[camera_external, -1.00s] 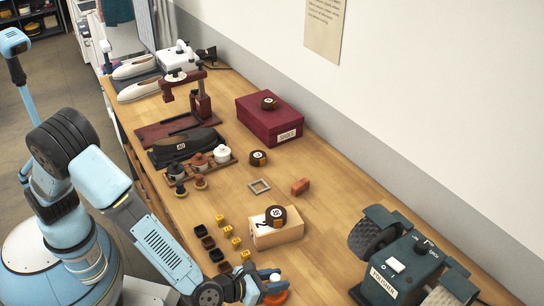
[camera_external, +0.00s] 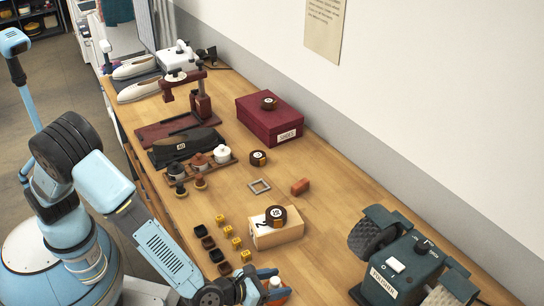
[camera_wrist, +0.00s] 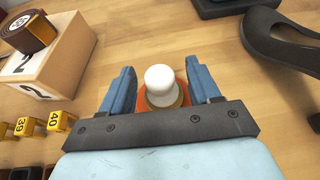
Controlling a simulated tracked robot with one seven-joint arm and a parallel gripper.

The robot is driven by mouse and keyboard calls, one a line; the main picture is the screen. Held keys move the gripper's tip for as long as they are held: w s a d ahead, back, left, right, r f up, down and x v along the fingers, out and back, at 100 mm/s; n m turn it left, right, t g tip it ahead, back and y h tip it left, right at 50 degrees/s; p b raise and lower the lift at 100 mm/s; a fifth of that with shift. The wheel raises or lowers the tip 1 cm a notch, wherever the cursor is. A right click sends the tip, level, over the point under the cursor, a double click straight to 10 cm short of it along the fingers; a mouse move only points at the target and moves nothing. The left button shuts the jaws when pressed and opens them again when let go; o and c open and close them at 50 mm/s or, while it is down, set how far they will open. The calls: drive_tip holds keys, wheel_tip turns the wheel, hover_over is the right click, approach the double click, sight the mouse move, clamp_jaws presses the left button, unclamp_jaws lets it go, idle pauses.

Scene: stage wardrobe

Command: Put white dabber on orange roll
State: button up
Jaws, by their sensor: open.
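The white dabber (camera_wrist: 160,79), with a round white top and a tan lower part, stands upright over the orange roll (camera_wrist: 142,97) in the wrist view. It appears to rest on the roll, though the contact is hidden. My gripper (camera_wrist: 161,78) is open, one blue finger on each side of the dabber, with gaps showing between. In the external view, my gripper (camera_external: 274,279) is low at the table's near edge. The dabber (camera_external: 275,282) and a bit of the orange roll (camera_external: 286,294) show there, partly covered by the gripper.
A wooden block (camera_external: 277,236) bearing a brown roll (camera_external: 276,216) stands close by. Small yellow number blocks (camera_external: 236,243) and dark cups (camera_external: 208,242) lie left of it. A dark green machine (camera_external: 405,268) stands at right. Bare table lies between block and machine.

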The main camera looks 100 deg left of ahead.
drive_tip(key=v, duration=1.2)
drive_tip(key=s+a+r+n+g+h, duration=0.1)
drive_tip(key=s+a+r+n+g, duration=0.5)
drive_tip(key=s+a+r+n, duration=1)
drive_tip(key=s+r+n+h, duration=0.1)
drive_tip(key=s+n, duration=0.3)
drive_tip(key=s, duration=0.4)
drive_tip(key=s+d+r+n+h, duration=0.1)
drive_tip(key=s+r+n+h, duration=0.1)
drive_tip(key=s, duration=0.7)
drive_tip(key=s+r+n+t+h, duration=0.1)
drive_tip(key=s+n+h, duration=0.3)
drive_tip(key=s, duration=0.4)
drive_tip(key=shift+s+d+r+n+h, duration=0.25)
drive_tip(key=shift+d+n+h, duration=0.15)
drive_tip(key=shift+n, duration=0.4)
